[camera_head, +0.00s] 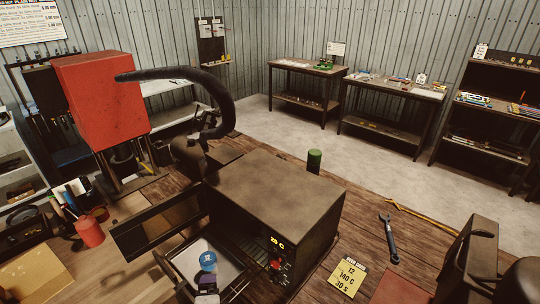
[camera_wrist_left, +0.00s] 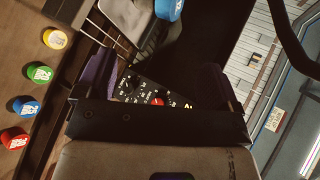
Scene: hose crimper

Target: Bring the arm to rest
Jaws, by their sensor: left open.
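My left gripper (camera_head: 207,283) is at the bottom of the head view, by the front of a brown box-shaped oven (camera_head: 275,195) with a lit display and red knob. In the left wrist view its two purple fingers (camera_wrist_left: 158,82) stand apart with nothing visible between them; the oven's control panel (camera_wrist_left: 150,97) lies beyond. A light tray (camera_head: 195,252) sticks out of the oven's open front. A blue cap (camera_head: 208,261) marked 12 rests on it, just beyond the fingers, and also shows in the wrist view (camera_wrist_left: 168,9).
A dark panel (camera_head: 155,225) stands open left of the oven. A thick black hose (camera_head: 200,82) arches behind it near a red machine (camera_head: 100,95).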

